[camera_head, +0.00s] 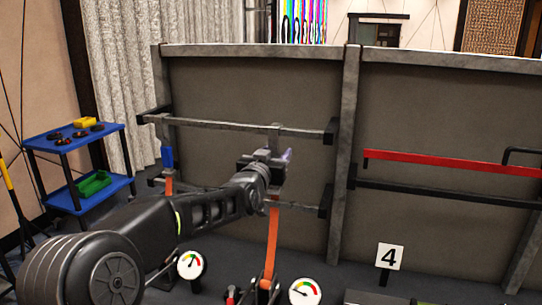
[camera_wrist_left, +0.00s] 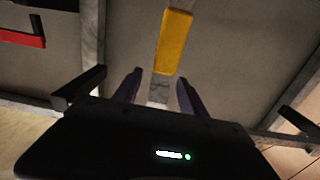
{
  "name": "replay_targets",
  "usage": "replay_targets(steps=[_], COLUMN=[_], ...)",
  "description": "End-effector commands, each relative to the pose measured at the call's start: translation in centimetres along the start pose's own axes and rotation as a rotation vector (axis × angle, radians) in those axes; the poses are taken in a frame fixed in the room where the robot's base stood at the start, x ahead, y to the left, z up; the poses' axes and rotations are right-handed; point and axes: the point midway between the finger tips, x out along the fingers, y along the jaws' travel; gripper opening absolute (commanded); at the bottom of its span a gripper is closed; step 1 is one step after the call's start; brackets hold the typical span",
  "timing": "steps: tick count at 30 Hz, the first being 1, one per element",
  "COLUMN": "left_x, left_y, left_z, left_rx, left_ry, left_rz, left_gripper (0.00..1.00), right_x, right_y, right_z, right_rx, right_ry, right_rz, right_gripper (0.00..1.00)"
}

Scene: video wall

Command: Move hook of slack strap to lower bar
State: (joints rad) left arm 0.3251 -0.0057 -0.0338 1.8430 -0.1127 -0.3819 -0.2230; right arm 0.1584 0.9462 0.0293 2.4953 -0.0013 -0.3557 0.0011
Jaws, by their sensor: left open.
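An orange strap (camera_head: 272,240) rises from a black ratchet on the floor to just below my left gripper. Its upper end is hidden behind the gripper. A grey hook (camera_head: 277,131) shows at the upper bar (camera_head: 230,126) above. The lower bar (camera_head: 308,209) runs below, partly hidden by my arm. My left gripper (camera_head: 284,157) is at the strap line between the two bars. In the left wrist view, the open fingers (camera_wrist_left: 158,92) stand on either side of a grey piece below a yellow strip (camera_wrist_left: 174,42). Contact cannot be told. My right gripper is out of view.
A second strap with a blue piece (camera_head: 168,158) hangs at the left post. Dials (camera_head: 190,264) and (camera_head: 305,291) stand near the floor; the right dial's needle points left. A red bar (camera_head: 450,163) is on the right panel. A blue cart (camera_head: 75,145) stands left.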

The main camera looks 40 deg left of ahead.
Motion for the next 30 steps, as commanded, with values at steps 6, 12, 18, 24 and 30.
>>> replay_targets(steps=[6,12,18,24,30], left_x=[0.37,0.35,0.34,0.33,0.33], left_y=[0.00,0.01,0.01,0.01,0.01], left_z=[0.02,0.03,0.02,0.03,0.03], left_rx=[0.000,0.000,0.000,0.000,0.000], left_ry=[0.001,0.000,0.000,0.000,0.000], left_rz=[0.000,0.000,0.000,0.000,0.000], left_gripper=[0.49,0.42,0.25,0.09,0.00], right_x=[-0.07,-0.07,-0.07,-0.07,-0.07], right_y=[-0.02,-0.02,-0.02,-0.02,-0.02], right_z=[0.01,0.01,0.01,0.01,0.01], right_rx=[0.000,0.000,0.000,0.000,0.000], right_ry=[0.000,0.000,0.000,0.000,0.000], right_rz=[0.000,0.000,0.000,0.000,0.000], right_gripper=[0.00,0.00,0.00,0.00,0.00])
